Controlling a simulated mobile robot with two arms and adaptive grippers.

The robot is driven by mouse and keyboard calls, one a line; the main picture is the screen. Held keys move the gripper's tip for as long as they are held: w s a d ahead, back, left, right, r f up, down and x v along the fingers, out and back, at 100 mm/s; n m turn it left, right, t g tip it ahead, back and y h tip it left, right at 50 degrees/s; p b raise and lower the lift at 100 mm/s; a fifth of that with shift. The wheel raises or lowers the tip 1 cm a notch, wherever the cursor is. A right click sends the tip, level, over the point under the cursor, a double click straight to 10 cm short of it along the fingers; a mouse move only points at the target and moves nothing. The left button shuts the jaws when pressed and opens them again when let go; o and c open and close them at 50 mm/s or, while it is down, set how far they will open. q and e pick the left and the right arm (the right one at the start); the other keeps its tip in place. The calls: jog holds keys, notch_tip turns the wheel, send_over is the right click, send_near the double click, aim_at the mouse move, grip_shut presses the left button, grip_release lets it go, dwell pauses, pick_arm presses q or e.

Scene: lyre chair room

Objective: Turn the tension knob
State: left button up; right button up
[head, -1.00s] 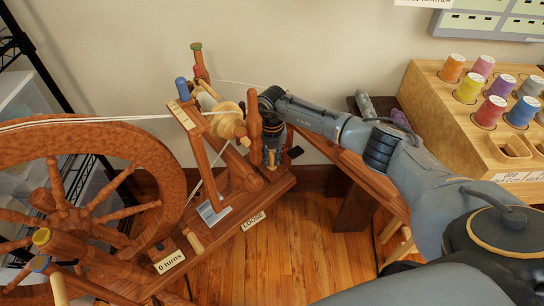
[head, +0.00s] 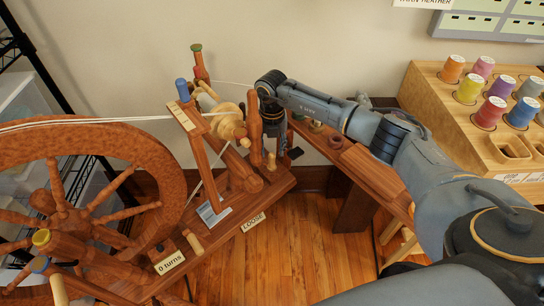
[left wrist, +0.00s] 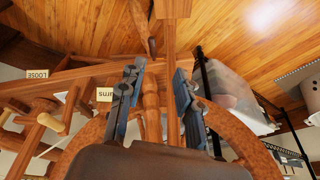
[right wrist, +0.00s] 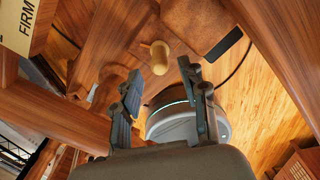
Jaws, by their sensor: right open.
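The wooden spinning wheel (head: 95,140) fills the left of the head view. A pale peg (head: 271,162) stands on a wooden part near its base's right end and seems to be the tension knob's handle. It shows in the right wrist view (right wrist: 160,57), just beyond the fingertips. My right gripper (right wrist: 160,76) is open around empty space, pointing at the peg and apparently not touching it. The tag by the base reads LOOSE (head: 254,221). My left gripper (left wrist: 156,82) is open and empty, facing the wheel's wooden posts; it is outside the head view.
A second tag (head: 171,262) reads 0 turns, beside another pale peg (head: 193,242). A FIRM sign (right wrist: 28,20) shows in the right wrist view. A bench (head: 370,175) stands behind my right arm. A thread rack (head: 440,110) is at right. Front floor is clear.

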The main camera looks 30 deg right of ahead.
aim_at(272, 155)
notch_tip(272, 155, up, 7)
jog(key=shift+r, duration=0.1)
jog(key=shift+s, duration=0.1)
dwell(0.6)
